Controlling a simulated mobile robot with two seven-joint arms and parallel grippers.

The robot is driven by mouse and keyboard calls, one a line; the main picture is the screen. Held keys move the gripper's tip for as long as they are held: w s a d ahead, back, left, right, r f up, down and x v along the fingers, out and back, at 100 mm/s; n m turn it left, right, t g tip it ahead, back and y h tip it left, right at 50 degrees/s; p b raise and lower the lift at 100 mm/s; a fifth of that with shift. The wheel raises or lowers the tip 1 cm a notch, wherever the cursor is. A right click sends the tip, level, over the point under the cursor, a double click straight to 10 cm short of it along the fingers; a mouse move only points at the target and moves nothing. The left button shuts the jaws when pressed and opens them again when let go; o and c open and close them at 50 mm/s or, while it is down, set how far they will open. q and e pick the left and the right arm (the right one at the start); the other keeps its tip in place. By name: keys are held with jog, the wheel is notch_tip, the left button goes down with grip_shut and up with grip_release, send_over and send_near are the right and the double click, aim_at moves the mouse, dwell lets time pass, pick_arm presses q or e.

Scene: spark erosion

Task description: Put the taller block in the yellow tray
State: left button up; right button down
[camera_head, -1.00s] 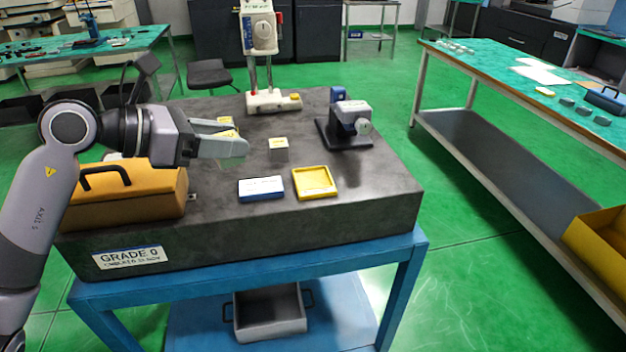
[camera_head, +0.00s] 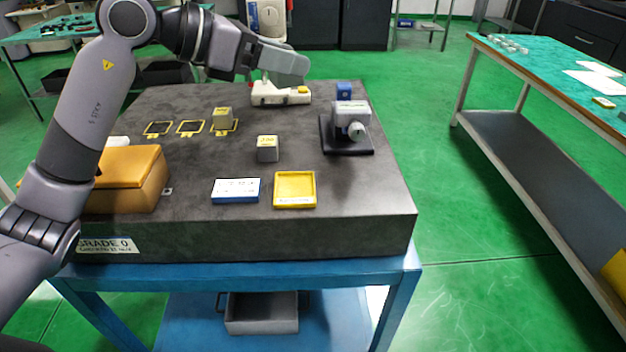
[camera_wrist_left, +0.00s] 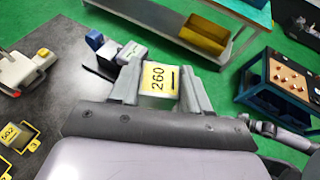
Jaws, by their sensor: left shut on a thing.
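My left gripper (camera_head: 300,68) is raised above the back of the dark stone slab. In the left wrist view its fingers (camera_wrist_left: 160,85) are shut on a block with a yellow label reading 260 (camera_wrist_left: 159,77). That block is hidden by the fingers in the head view. A grey block (camera_head: 222,116) stands on the rightmost yellow-framed square; its label (camera_wrist_left: 10,133) seems to read 502. Another grey block with a yellow top (camera_head: 267,150) stands mid-slab. The yellow tray (camera_head: 294,206) lies empty near the front edge. My right gripper is out of view.
A blue-and-white box (camera_head: 236,191) lies just left of the tray. An orange case (camera_head: 130,180) stands at front left. A gauge on a dark base (camera_head: 350,130) stands at right, a white-based stand (camera_head: 280,95) at the back. Two framed squares (camera_head: 174,128) are empty.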

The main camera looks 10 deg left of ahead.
aim_at(293, 187)
pick_arm(q)
jog(key=shift+w+d, duration=0.25)
notch_tip(293, 187, down, 20)
jog(key=shift+r+p, duration=0.25)
jog(key=shift+p, duration=0.05)
jog(key=shift+f, duration=0.15)
jog(key=shift+f, duration=0.2)
jog(key=o, duration=1.2)
jog(key=shift+c, duration=0.2)
